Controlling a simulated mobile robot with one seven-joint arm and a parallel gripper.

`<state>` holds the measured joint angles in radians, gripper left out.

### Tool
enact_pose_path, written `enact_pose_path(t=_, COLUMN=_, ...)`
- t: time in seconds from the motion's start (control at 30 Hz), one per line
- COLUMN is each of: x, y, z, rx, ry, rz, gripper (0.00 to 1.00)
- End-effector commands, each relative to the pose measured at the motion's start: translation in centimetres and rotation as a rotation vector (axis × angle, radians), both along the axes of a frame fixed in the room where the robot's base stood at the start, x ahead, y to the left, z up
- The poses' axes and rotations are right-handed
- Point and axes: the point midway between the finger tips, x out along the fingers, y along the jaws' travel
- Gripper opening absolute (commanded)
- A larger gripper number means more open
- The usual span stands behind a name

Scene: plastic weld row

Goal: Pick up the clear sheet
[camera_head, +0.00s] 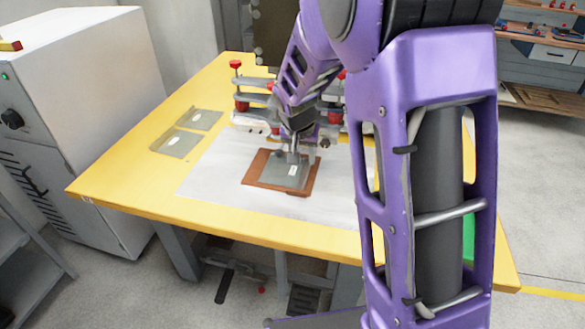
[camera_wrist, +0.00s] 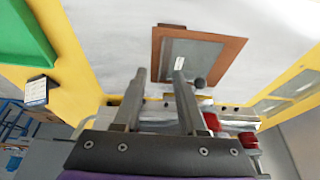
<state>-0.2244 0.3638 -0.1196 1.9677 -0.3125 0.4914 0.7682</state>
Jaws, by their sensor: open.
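A clear greyish sheet with a small white label (camera_head: 286,176) lies on a brown board (camera_head: 254,180) in the middle of the table. In the wrist view the clear sheet (camera_wrist: 188,52) and the brown board (camera_wrist: 233,50) show ahead of my fingers. Two similar clear sheets, one nearer (camera_head: 172,144) and one farther back (camera_head: 201,120), lie flat on the table's left side. My gripper (camera_head: 294,157) is over the far part of the board. In the wrist view my gripper (camera_wrist: 160,74) is open, with nothing between its fingers; whether they touch the sheet I cannot tell.
Red-knobbed clamping gear (camera_head: 242,100) stands behind the board. The board lies on a pale mat (camera_head: 212,178) on a yellow table (camera_head: 100,180). A green tray (camera_wrist: 22,45) and a small dark labelled box (camera_wrist: 38,92) are at one side. A white cabinet (camera_head: 90,70) stands left.

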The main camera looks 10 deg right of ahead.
Motion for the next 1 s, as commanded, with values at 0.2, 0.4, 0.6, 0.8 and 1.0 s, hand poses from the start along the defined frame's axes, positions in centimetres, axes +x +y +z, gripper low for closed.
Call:
enact_pose_path(t=0.2, x=1.7, y=-0.8, z=-4.8, rx=-0.002, ry=0.003, rz=0.000, gripper=0.41)
enact_pose_path(t=0.4, x=3.1, y=-1.3, z=-8.0, rx=-0.002, ry=0.000, rz=0.001, gripper=0.41)
enact_pose_path(t=0.6, x=3.7, y=-1.5, z=-9.2, rx=-0.001, ry=-0.004, rz=0.003, gripper=0.41)
enact_pose_path(t=0.8, x=5.0, y=-1.8, z=-11.5, rx=-0.002, ry=0.000, rz=0.001, gripper=0.41)
enact_pose_path(t=1.0, x=6.0, y=-2.0, z=-13.5, rx=-0.002, ry=-0.002, rz=0.003, gripper=0.41)
